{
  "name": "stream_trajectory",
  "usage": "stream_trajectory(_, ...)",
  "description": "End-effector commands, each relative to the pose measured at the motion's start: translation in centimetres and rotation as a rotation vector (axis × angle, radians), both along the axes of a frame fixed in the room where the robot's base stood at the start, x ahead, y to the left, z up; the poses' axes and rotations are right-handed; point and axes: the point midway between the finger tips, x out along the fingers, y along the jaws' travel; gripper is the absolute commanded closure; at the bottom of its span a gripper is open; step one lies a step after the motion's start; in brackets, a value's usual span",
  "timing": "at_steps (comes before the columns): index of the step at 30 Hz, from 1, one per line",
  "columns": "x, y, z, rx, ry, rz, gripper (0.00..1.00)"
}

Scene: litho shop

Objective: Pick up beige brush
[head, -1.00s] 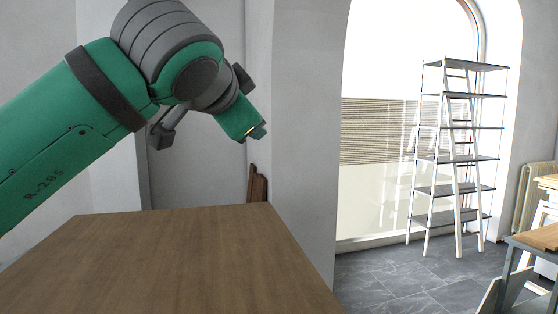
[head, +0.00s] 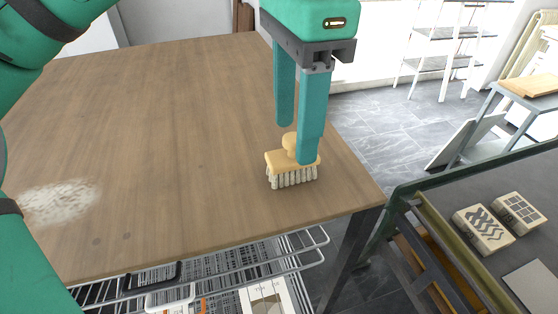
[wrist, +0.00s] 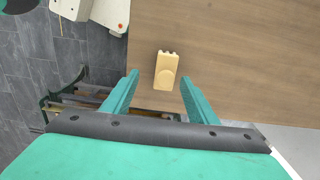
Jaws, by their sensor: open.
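The beige brush (head: 291,160) stands on the wooden table near its right front corner, its pale bristles down on the tabletop and a round knob on top. In the wrist view the brush (wrist: 165,71) lies ahead of and between the two fingertips. My gripper (head: 297,143) points down over the brush with its fingers apart. In the head view one finger covers part of the brush's right side, and the other finger is behind the knob. The wrist view also shows my gripper (wrist: 158,73) open and empty. I cannot tell whether a finger touches the brush.
The wooden table (head: 150,110) is mostly bare, with a whitish patch (head: 60,202) at left. A wire rack (head: 215,262) with papers is under its front edge. At right, a dark-topped bench (head: 440,195) holds two patterned blocks (head: 483,229). A shelf unit (head: 440,30) stands behind.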

Motion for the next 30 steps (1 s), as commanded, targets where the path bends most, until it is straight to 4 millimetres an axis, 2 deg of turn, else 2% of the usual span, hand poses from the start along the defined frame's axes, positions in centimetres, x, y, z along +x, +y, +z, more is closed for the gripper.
stream_trajectory(3,0.0,0.0,-1.4,-0.001,0.001,-0.001,0.47)
stream_trajectory(13,0.3,0.0,-3.1,-0.001,-0.001,-0.001,0.47)
stream_trajectory(22,0.7,0.1,-7.0,-0.001,-0.001,0.002,0.47)
stream_trajectory(29,0.8,0.1,-7.4,-0.001,-0.003,0.001,0.47)
stream_trajectory(30,0.8,0.1,-7.4,-0.001,-0.003,0.001,0.49)
